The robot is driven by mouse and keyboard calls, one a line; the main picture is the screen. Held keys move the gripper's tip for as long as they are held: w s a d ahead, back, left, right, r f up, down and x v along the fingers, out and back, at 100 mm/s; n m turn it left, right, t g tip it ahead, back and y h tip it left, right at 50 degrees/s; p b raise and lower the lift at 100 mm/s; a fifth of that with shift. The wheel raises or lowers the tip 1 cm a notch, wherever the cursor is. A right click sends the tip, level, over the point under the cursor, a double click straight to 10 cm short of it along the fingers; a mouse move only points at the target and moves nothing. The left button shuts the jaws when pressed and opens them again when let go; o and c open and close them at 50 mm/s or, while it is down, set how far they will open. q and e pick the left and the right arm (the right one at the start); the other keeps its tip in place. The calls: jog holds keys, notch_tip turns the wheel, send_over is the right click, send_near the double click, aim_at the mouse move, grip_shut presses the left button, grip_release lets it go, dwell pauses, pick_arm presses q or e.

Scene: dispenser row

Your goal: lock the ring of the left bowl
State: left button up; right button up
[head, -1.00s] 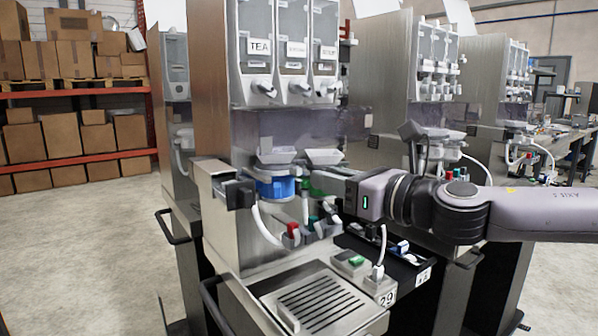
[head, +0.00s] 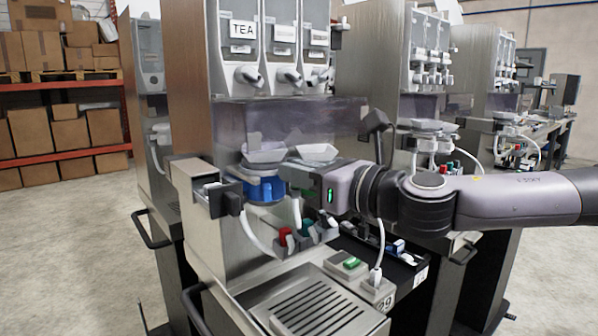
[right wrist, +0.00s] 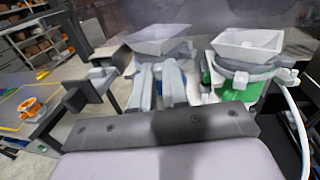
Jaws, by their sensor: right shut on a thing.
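The left bowl (head: 265,153) is a pale grey square hopper on the machine front, with a blue ring (head: 262,189) below it. The bowl also shows in the right wrist view (right wrist: 155,48). My right gripper (head: 284,178) reaches in from the right, at the right side of this ring. In the right wrist view its fingers (right wrist: 158,84) point toward the left bowl's underside. It is shut on a part of the ring, probably its handle; the fingers hide most of that part. I cannot see from the picture how far the ring is turned. My left gripper is not in view.
The right bowl (head: 315,152) stands close beside, over a green part in the right wrist view (right wrist: 240,86). A black latch block (head: 225,198) sticks out at the left. White hoses and a drip tray (head: 315,305) lie below. Floor is clear at left.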

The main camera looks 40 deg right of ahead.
aim_at(273, 169)
grip_shut()
jog(key=shift+a+m+t+h+b, duration=0.1)
jog(key=shift+a+m+h+b, duration=0.45)
jog(key=shift+h, duration=0.5)
jog(key=shift+a+m+t+h+b, duration=0.1)
jog(key=shift+a+m+h+b, duration=0.3)
jog(key=shift+m+h+b, duration=0.5)
jog(key=shift+a+m+t+h+b, duration=0.1)
jog(key=shift+a+m+h+b, duration=0.4)
jog(key=shift+h, duration=0.65)
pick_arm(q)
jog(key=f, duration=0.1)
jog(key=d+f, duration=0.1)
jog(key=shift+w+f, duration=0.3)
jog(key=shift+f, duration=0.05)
pick_arm(e)
jog(key=shift+a+m+h, duration=0.2)
jog(key=shift+m+h, duration=0.15)
jog(key=shift+h, duration=0.15)
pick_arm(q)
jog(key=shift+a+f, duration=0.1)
pick_arm(e)
jog(key=shift+o, duration=2.1)
grip_release()
jog(key=shift+s, duration=0.1)
